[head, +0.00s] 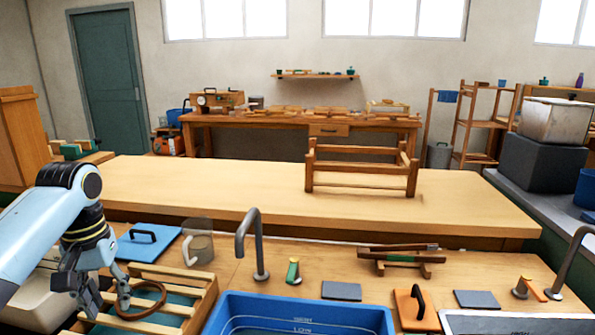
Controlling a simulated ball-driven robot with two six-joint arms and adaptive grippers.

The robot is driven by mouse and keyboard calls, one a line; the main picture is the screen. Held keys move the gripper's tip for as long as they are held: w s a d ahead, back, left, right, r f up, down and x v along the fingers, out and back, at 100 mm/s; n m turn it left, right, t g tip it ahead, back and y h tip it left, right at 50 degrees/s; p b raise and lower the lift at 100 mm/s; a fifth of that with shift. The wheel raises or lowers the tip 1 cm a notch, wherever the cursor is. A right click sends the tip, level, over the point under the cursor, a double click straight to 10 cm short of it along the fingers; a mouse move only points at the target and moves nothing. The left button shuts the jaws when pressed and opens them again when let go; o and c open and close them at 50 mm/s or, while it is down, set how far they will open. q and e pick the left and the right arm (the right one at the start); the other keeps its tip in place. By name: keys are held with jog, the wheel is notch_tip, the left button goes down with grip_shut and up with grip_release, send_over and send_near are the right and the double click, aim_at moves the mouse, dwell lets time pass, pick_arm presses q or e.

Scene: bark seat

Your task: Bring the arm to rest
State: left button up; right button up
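My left arm comes in from the left. Its gripper (108,303) is low over the slatted wooden rack (172,308) at the lower left, with its two fingers apart. A brown coil (150,308) lies on the rack at the gripper's right finger. That finger overlaps the coil's left side in the picture; I cannot tell whether they touch. I see nothing held between the fingers. My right gripper is not in view.
A blue basin (300,318) stands right of the rack, with a grey tap (252,245) behind it. A blue lidded board (147,241) and a metal mug (198,248) are behind the rack. A wooden seat frame (362,170) stands on the long bench (220,190), otherwise largely clear.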

pick_arm(q)
jog(key=s+d+f+m+b, duration=0.2)
jog(key=s+f+b, duration=0.4)
jog(key=s+f, duration=1.7)
jog(key=s+d+f+m+b, duration=0.2)
jog(key=s+f+b, duration=0.3)
jog(key=s+f, duration=1.8)
notch_tip(320, 180, down, 7)
jog(key=shift+s+d+r+t+y+b, duration=0.2)
jog(key=shift+s+d+t+y+b, duration=0.1)
jog(key=shift+t+y+b, duration=0.1)
